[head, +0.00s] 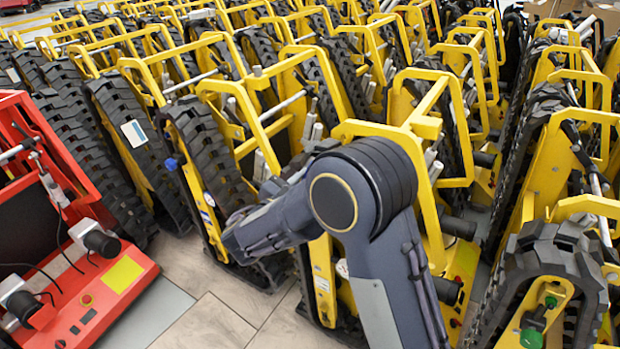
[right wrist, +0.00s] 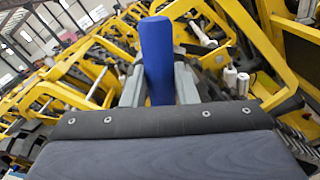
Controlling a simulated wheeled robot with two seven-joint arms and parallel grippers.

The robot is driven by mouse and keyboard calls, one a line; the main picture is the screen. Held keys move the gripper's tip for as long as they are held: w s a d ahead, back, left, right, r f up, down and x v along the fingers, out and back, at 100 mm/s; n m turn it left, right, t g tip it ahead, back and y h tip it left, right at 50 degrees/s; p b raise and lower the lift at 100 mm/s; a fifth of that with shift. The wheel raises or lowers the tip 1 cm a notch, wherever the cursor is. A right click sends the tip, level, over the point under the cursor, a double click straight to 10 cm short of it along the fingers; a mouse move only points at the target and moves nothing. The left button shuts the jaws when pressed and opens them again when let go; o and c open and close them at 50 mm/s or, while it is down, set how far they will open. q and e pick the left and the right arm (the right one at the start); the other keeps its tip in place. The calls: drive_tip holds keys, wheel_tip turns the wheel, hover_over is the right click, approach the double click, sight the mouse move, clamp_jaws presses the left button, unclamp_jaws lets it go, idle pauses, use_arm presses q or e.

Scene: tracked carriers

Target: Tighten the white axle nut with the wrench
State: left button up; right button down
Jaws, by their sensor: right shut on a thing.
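My right arm comes in from the lower right of the head view and bends left toward a yellow tracked carrier (head: 183,190); its gripper is hidden there. In the right wrist view my right gripper (right wrist: 158,88) is shut on a blue bar-like piece (right wrist: 157,45), seemingly the wrench's handle, which stands upright between the grey fingers. The wrench's head does not show clearly. A small blue piece (head: 172,164) shows on the carrier's side in the head view; I cannot tell what it is. I cannot make out the white axle nut for sure. My left gripper is not in view.
Yellow carriers with black tracks stand tightly packed behind and to the right, one with a green knob (head: 531,338). A red machine (head: 100,285) stands at the left. Bare tiled floor (head: 205,325) lies between it and the carriers.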

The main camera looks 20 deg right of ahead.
drive_tip(key=shift+x, duration=0.85)
idle(2.3)
drive_tip(key=shift+w+d+r, duration=0.1)
drive_tip(key=shift+w+d, duration=0.1)
drive_tip(key=shift+d, duration=0.05)
drive_tip(key=shift+w+d, duration=0.25)
drive_tip(key=shift+d, duration=0.1)
idle(1.0)
idle(0.5)
drive_tip(key=c, duration=1.6)
unclamp_jaws()
drive_tip(key=shift+c, duration=0.2)
clamp_jaws()
